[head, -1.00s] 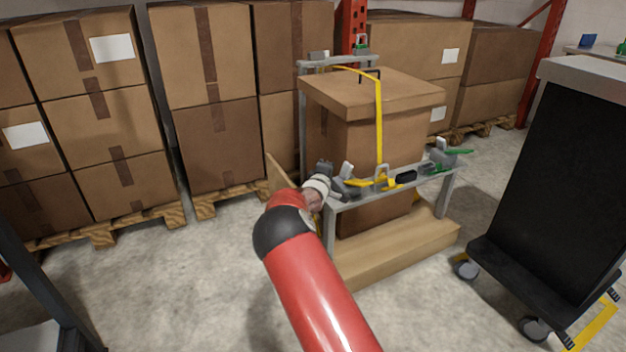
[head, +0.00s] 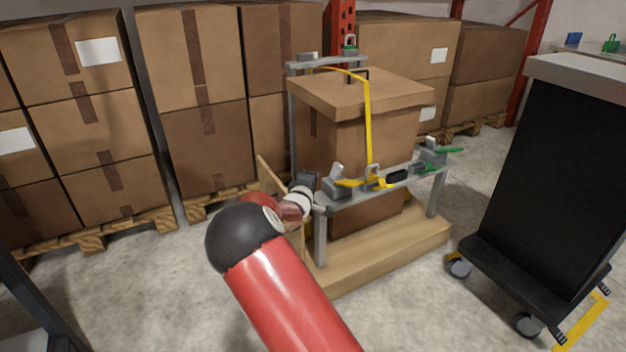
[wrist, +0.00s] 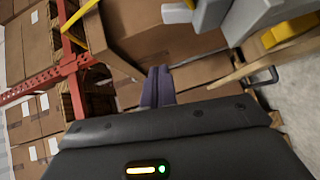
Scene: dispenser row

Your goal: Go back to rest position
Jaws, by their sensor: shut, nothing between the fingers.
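My gripper (head: 310,179) is at the end of my red arm, at the left end of the grey dispenser rail (head: 407,183). In the wrist view its dark fingers (wrist: 158,85) are together, with nothing between them. In the head view the fingers are small and hard to make out. A grey dispenser with a yellow lever (head: 342,184) sits on the rail just right of my gripper. Grey and yellow dispenser parts (wrist: 250,18) also fill the upper right of the wrist view. I cannot tell whether the gripper touches any of them.
A large carton (head: 365,130) with a yellow strap stands behind the rail on a wooden base (head: 390,250). A black wheeled cart (head: 555,180) stands at the right. Stacked boxes (head: 205,150) on pallets line the back. Floor (head: 150,290) is open at the left front.

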